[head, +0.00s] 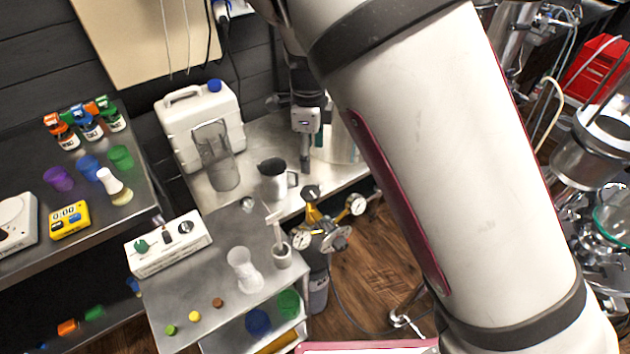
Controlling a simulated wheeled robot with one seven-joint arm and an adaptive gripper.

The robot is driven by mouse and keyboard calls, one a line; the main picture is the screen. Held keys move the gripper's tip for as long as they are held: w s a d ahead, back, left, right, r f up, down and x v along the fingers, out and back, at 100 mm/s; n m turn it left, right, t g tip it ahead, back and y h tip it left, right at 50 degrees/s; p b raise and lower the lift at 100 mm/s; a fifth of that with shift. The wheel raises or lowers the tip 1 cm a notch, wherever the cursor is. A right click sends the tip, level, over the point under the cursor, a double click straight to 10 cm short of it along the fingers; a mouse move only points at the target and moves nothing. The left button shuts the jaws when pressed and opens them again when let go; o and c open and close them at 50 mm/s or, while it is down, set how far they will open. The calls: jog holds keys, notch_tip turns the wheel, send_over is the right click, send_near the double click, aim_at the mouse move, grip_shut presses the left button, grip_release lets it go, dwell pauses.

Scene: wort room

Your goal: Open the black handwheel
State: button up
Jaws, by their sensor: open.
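The black handwheel (311,192) sits on top of a brass valve (318,218) with two round white-faced gauges (302,240). The valve stands on a grey cylinder (318,290) on the floor, just off the right end of the low steel bench. My gripper (306,163) points down from the wrist, just above the handwheel in the picture. It appears edge-on, so the gap between its fingers hardly shows. It is open and holds nothing visible. No contact with the handwheel shows; the exact distance cannot be judged.
A steel jug (274,180), a glass cylinder (215,157) and a white canister (199,117) stand left of the gripper. A steel cart (190,300) with a white flask (243,270) is in front left. Wooden floor (365,255) is open right of the valve.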

aim_at(311, 191)
notch_tip(311, 191, down, 13)
jog(key=shift+f, duration=0.1)
dwell(0.3)
jog(key=c, duration=1.2)
